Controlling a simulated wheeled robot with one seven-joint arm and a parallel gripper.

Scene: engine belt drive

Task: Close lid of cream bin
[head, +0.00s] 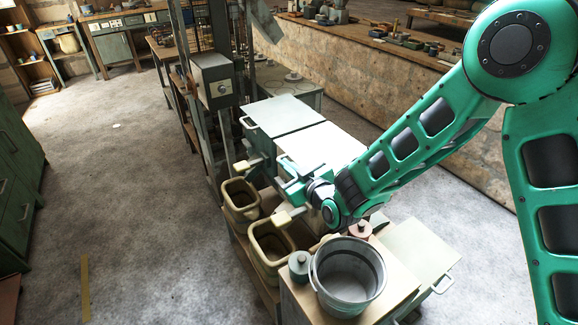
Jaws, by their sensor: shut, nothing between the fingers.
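My gripper (291,187) hangs at the end of the teal arm, above and beside two open bins; it is shut and holds nothing. Its fingertips are hard to make out. A cream-tan bin (268,262) with an open mouth stands below and left of the wrist. A similar, smaller-looking bin (239,208) stands just behind it. Pale yellow pieces show above their rims; I cannot tell whether these belong to the bins. No lid covers either mouth. I cannot tell which bin is the one named, and my arm hides part of this area.
A grey metal bucket (347,281), a teal canister (299,264) and a pink canister (360,231) stand in front. Pale flat-topped boxes (283,113) with handles stand behind, and another (418,250) at right. A post with a grey box (214,84) rises behind the bins.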

